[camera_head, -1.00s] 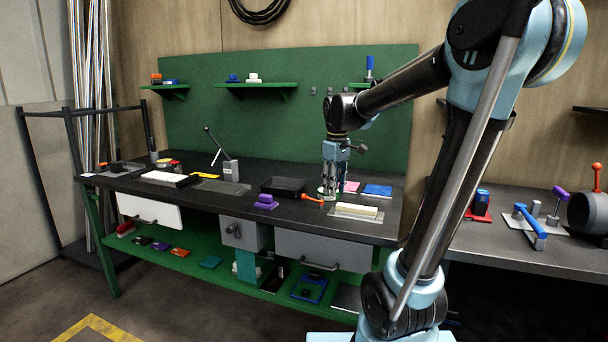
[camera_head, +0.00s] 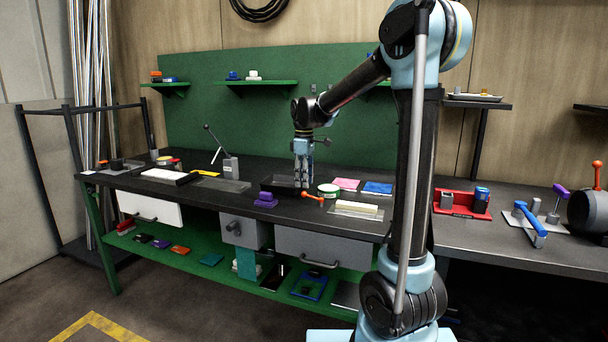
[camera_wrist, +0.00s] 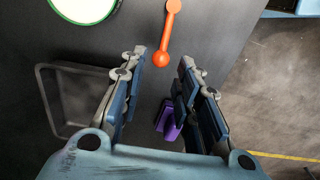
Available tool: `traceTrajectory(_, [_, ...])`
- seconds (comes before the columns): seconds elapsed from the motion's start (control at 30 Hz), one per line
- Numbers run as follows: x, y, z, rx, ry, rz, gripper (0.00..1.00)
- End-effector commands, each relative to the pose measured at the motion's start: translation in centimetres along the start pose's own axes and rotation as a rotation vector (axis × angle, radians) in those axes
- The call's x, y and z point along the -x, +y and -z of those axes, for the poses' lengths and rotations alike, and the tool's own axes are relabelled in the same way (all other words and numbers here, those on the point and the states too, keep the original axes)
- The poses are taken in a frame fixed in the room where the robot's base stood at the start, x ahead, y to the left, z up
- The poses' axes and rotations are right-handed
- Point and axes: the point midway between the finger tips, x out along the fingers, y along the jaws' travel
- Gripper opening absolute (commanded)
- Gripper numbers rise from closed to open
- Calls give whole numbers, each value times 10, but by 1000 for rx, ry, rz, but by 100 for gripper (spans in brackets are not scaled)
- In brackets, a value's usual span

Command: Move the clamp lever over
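A lever with a thin rod and dark knob (camera_head: 211,135) rises from a grey block (camera_head: 231,167) on the workbench, left of my gripper; it leans up to the left. A blue handle (camera_head: 531,224) lies on a pale plate on the right bench. I cannot tell for certain which is the clamp lever. My gripper (camera_head: 303,184) points down above the dark tray on the workbench, right of the grey block and apart from it. In the wrist view my gripper (camera_wrist: 164,72) has its fingers spread with nothing between them.
The dark tray (camera_wrist: 46,103), an orange spoon-like tool (camera_wrist: 166,35), a purple object (camera_wrist: 168,122) and a round tin (camera_head: 328,190) lie near my gripper. A white block (camera_head: 357,207) and blue pad (camera_head: 377,188) are to the right. A red holder (camera_head: 461,213) stands on the right bench.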

Motion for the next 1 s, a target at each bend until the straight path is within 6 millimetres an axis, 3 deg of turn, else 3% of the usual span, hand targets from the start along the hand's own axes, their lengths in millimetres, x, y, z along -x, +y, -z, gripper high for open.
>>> traceTrajectory(0.3, [-35, 0, 0, -1, 0, 0, 30])
traceTrajectory(0.57, [-47, 0, 0, -1, 0, 0, 30])
traceTrajectory(0.7, [-46, 0, 0, -1, 0, 0, 4])
traceTrajectory(0.87, [-46, 0, 0, 3, 0, 0, 4])
traceTrajectory(1.0, [-46, -8, -1, 116, 0, 0, 4])
